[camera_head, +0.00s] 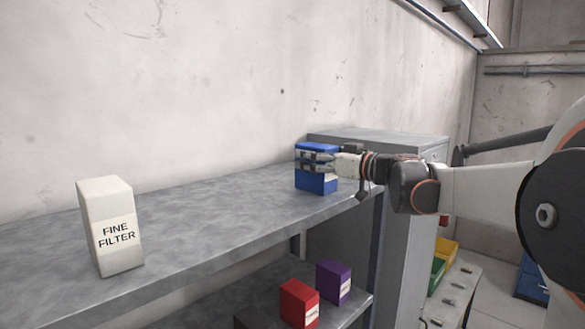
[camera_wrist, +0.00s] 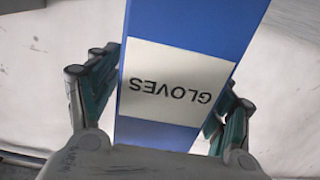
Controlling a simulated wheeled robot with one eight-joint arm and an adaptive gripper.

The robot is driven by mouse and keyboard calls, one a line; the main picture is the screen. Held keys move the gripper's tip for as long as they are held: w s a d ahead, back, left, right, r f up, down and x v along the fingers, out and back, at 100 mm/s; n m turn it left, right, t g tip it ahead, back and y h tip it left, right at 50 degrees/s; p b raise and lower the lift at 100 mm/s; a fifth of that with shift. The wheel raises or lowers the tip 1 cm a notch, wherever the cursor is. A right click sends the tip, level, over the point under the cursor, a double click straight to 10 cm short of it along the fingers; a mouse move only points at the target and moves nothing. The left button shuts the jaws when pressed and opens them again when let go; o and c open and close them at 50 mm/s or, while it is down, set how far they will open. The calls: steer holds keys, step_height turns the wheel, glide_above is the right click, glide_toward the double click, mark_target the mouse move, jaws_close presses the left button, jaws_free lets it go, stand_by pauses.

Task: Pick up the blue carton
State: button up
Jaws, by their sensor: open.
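The blue carton (camera_head: 317,184) stands upright near the right end of the upper grey shelf in the head view. In the wrist view the blue carton (camera_wrist: 190,25) fills the middle, with a white label reading GLOVES facing the camera. My gripper (camera_head: 318,155) reaches in from the right at the carton's upper part. In the wrist view my gripper (camera_wrist: 165,85) is open, with one finger on each side of the carton. The left finger shows a gap to the carton; whether the right finger touches it I cannot tell.
A white FINE FILTER carton (camera_head: 110,228) stands on the left of the upper shelf (camera_head: 215,215). Red (camera_head: 299,303) and purple (camera_head: 334,282) cartons stand on the lower shelf. A grey cabinet (camera_head: 400,140) is behind the shelf's right end. The upper shelf's middle is clear.

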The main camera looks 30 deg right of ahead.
steer(key=shift+s+d+r, duration=0.1)
steer(key=shift+s+d, duration=0.05)
steer(key=shift+s, duration=0.2)
steer(key=c, duration=0.4)
steer(key=shift+w, duration=0.35)
steer(key=c, duration=0.9)
steer(key=shift+s, duration=0.2)
